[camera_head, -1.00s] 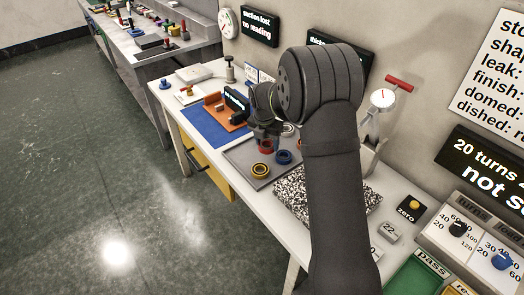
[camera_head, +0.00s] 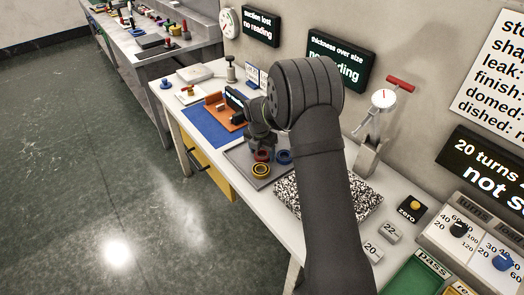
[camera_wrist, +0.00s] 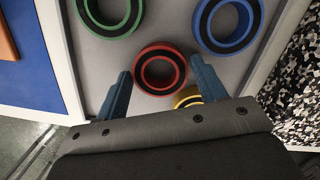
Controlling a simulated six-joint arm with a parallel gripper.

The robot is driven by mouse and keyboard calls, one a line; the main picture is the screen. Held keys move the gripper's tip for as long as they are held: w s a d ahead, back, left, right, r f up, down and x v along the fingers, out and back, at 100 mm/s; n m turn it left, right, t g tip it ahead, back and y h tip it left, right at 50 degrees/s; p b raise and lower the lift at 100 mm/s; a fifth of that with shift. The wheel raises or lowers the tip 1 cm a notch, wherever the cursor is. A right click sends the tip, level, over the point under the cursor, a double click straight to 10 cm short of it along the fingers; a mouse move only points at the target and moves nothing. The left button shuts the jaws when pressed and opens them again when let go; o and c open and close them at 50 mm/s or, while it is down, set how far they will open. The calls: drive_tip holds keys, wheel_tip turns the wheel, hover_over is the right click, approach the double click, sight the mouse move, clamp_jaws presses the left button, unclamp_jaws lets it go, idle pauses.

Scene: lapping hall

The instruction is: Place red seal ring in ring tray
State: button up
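The red seal ring (camera_wrist: 160,47) lies on the grey floor of the ring tray (camera_wrist: 75,55), among a green, a blue and a yellow ring. In the head view the red ring (camera_head: 262,156) shows just below my gripper (camera_head: 262,147), on the grey tray (camera_head: 240,154). In the wrist view my gripper (camera_wrist: 161,68) is open, with one blue finger on each side of the red ring and a narrow gap at each side. The fingers' height above the tray is hard to tell.
The green ring (camera_wrist: 88,24), blue ring (camera_wrist: 203,38) and partly hidden yellow ring (camera_wrist: 186,92) lie close around. A blue mat (camera_head: 208,126) with an orange holder is left of the tray. A speckled slab (camera_head: 290,194) is on the right.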

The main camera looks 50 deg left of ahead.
wheel_tip(320, 180, up, 12)
drive_tip(key=s, duration=0.1)
drive_tip(key=shift+s+d+r, duration=0.15)
drive_tip(key=shift+s+d, duration=0.2)
idle(0.4)
drive_tip(key=f, duration=0.4)
drive_tip(key=w+f, duration=0.1)
drive_tip(key=f, duration=0.6)
drive_tip(key=shift+w+a+f, duration=0.3)
drive_tip(key=shift+f, duration=0.05)
drive_tip(key=shift+w+a, duration=0.1)
drive_tip(key=shift+a, duration=0.05)
drive_tip(key=shift+r, duration=1.65)
